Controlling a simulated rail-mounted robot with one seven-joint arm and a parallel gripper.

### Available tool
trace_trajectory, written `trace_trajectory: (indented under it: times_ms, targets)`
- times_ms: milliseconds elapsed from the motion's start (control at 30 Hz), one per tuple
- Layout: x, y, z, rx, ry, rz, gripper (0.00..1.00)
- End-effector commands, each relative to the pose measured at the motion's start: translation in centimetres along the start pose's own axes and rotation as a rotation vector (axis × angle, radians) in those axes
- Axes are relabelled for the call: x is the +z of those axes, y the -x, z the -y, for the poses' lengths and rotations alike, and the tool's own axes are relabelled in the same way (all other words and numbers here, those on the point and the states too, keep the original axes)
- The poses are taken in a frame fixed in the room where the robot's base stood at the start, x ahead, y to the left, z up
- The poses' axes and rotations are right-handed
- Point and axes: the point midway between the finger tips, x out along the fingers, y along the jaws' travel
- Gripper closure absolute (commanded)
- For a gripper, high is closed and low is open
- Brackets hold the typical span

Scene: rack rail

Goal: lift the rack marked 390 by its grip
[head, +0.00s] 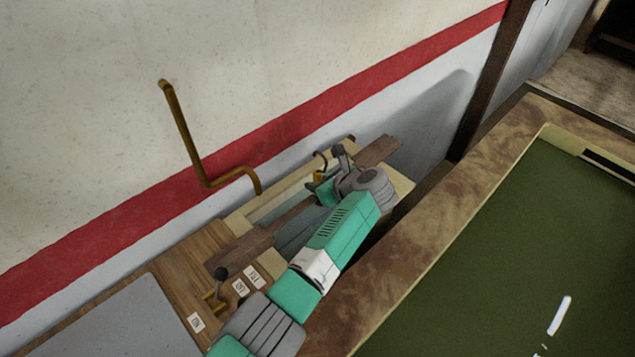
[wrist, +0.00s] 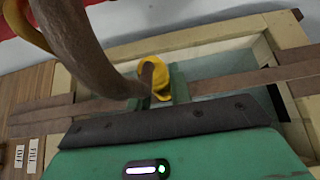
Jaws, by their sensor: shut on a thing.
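The rack shows as a long brown wooden bar (head: 240,252) lying across an open tank in the head view. The bar also crosses the wrist view (wrist: 105,105). I cannot read a 390 mark on it. A yellow grip (wrist: 158,72) stands at the bar's middle. My gripper (wrist: 163,88) is shut on this grip, with green fingers at its sides. In the head view my gripper (head: 322,188) is over the tank, partly hidden by my arm. The bar's ends appear level with the tank rim; I cannot tell whether it touches.
The pale tank rim (head: 275,205) borders the wall. A brass pipe (head: 183,130) comes off the wall and bends toward the tank. A thick brown curved piece (wrist: 85,45) is close to the wrist camera. Small white labels (wrist: 32,152) lie on wood at left. A green-topped table (head: 510,250) is at right.

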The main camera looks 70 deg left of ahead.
Motion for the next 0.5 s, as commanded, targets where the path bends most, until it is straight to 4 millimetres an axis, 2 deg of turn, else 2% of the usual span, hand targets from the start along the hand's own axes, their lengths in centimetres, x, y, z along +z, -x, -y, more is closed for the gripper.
trace_trajectory:
  times_ms: [500]
  targets:
    - [0.62,0.44,0.07,-0.002,0.001,0.002,1.00]
